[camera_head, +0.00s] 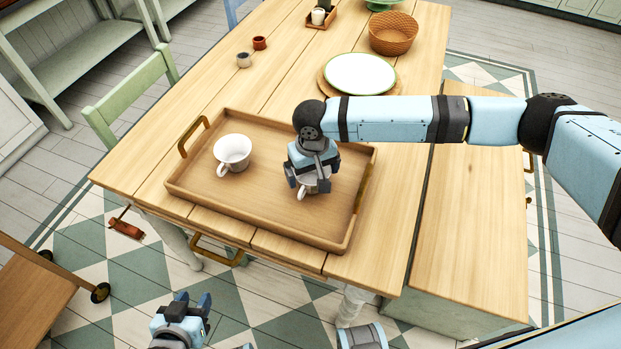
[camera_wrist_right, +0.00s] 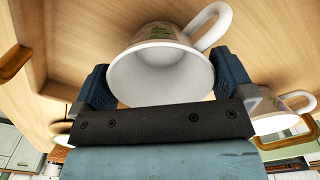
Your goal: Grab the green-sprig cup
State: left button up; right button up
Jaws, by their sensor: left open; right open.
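A white cup with a green sprig pattern (camera_wrist_right: 165,65) fills the middle of the right wrist view. It stands on the wooden tray (camera_head: 205,205), its handle toward the upper right of that view. My right gripper (camera_head: 312,183) is open over this cup, with one finger on each side of it; whether they touch it I cannot tell. In the head view the gripper hides most of the cup (camera_head: 303,193). A second white cup (camera_head: 233,152) stands on the tray to the left and also shows in the right wrist view (camera_wrist_right: 275,121). My left gripper (camera_head: 192,306) is open and empty, low beside the table.
The tray has a raised rim and brass handles (camera_head: 362,187). Behind it are a green-rimmed plate (camera_head: 360,73), a woven basket (camera_head: 393,34), a small grey cup (camera_head: 244,60) and a small red-brown cup (camera_head: 260,43). A green chair (camera_head: 132,90) stands at the left.

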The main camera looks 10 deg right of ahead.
aim_at(309, 182)
jog(key=shift+f, duration=1.4)
jog(key=c, duration=0.7)
jog(key=shift+o, duration=0.2)
jog(key=shift+r, duration=0.15)
